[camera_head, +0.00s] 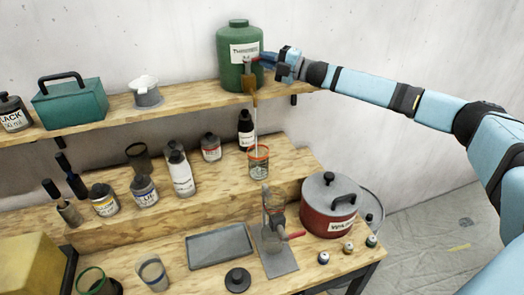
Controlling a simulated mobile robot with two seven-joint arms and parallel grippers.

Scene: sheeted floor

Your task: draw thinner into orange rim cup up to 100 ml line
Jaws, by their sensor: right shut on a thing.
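The green thinner container (229,80) stands on the upper wall shelf, with a label and a tap (249,85) at its front. My right gripper (266,61) reaches in from the right and is shut on the tap's handle, beside the label. A thin pale stream (256,125) runs straight down from the tap into the orange rim cup (259,168). The cup stands upright on the raised wooden step below the shelf. Its marks and liquid level are too small to read. My left gripper is out of view.
A dark bottle (245,129) stands just behind the cup. The red pot (329,206) is on the bench at right, and a grey tray (220,246) lies in front of the step. Several bottles and jars stand left of the cup.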

